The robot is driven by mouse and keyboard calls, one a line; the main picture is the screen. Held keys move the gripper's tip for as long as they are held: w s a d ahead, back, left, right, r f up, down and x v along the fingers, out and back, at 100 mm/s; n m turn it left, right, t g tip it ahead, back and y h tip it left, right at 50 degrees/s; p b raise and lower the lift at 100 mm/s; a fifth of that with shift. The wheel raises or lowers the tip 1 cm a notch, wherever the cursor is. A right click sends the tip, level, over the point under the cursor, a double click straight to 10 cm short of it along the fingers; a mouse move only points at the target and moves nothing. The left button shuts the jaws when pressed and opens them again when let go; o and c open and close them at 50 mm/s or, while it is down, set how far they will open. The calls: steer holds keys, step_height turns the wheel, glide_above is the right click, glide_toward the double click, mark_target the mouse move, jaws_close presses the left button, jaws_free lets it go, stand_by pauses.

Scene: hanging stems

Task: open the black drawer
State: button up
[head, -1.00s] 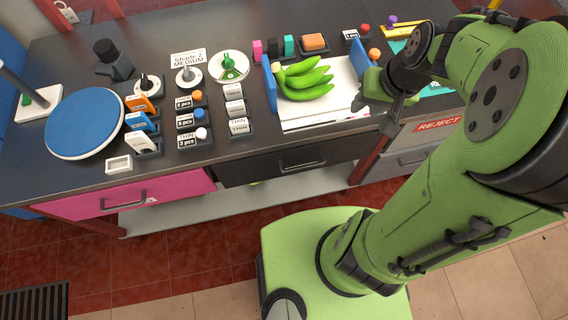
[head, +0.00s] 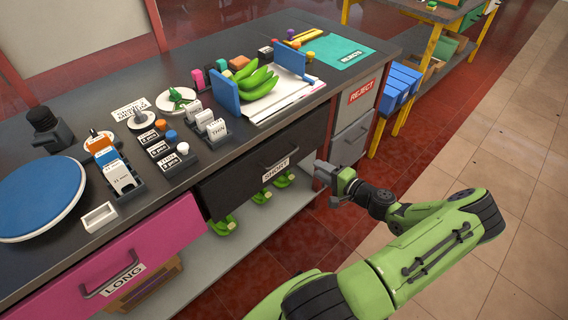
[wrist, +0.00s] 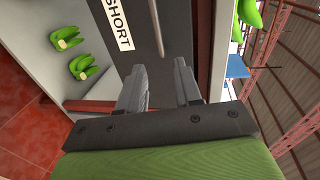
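The black drawer (head: 232,182) is under the front edge of the bench and looks shut. Its front carries a bar handle (head: 279,158) and a white SHORT label (head: 275,170). My gripper (head: 322,176) is in front of the drawer's right end, apart from the handle. In the wrist view my gripper (wrist: 160,82) is open, with nothing between its fingers. The drawer front (wrist: 143,55), the SHORT label (wrist: 118,23) and the handle (wrist: 157,25) lie ahead of the fingertips there.
A pink LONG drawer (head: 160,238) is on the left and a grey drawer (head: 350,143) under a REJECT label on the right. Green bananas (head: 258,80) lie on the bench top. More bananas (head: 262,197) show below the black drawer. The floor at right is open.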

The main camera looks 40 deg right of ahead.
mark_target(291, 154)
steer(key=b+x, duration=0.3)
steer(key=x, duration=1.1)
steer(key=shift+w+a, duration=0.1)
jaws_close()
